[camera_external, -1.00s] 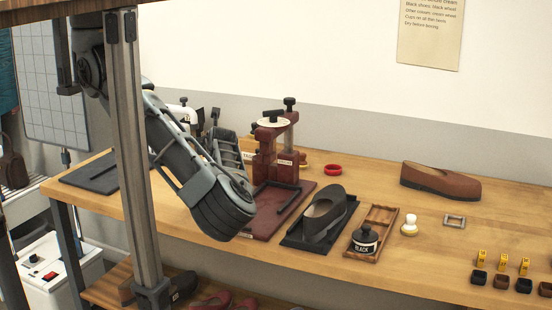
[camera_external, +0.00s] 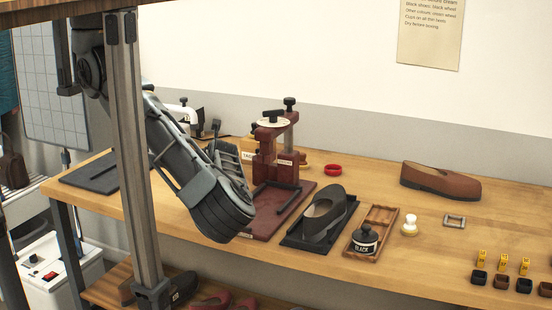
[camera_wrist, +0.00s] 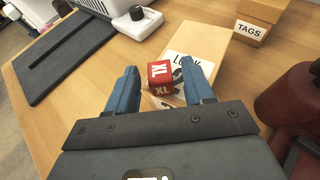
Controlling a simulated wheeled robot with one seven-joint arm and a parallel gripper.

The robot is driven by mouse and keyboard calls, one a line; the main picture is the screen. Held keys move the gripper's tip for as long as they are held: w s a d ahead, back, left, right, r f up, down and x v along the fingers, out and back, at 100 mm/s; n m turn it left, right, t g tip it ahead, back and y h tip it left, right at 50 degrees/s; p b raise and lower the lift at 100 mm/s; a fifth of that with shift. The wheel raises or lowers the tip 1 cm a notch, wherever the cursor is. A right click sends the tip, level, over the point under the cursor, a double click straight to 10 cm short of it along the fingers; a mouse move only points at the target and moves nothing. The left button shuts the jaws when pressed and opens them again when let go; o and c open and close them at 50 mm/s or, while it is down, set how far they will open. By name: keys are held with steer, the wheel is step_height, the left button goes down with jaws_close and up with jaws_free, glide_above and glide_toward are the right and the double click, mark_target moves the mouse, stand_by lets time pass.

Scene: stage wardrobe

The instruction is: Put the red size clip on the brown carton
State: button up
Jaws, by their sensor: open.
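In the wrist view a red size clip (camera_wrist: 160,76), a small block marked XL in white, is between and just beyond the fingertips of my gripper (camera_wrist: 160,68). My gripper's blue fingers are apart, one on each side of the clip, and not visibly closed on it. Behind the clip is a light brown, box-like piece (camera_wrist: 212,38) with a white label reading LOOK; I cannot tell if it is the brown carton or if the clip touches it. A brown box labelled TAGS (camera_wrist: 250,29) stands farther back. In the external view my arm hides the clip and gripper.
A dark mat (camera_wrist: 58,58) and a white device (camera_wrist: 136,22) lie to the left in the wrist view. A dark red stand (camera_external: 266,160) is close on the right.

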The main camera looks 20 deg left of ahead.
steer(key=shift+r, duration=0.1)
steer(key=b+v, duration=0.5)
steer(key=v, duration=0.7)
steer(key=shift+r, duration=0.1)
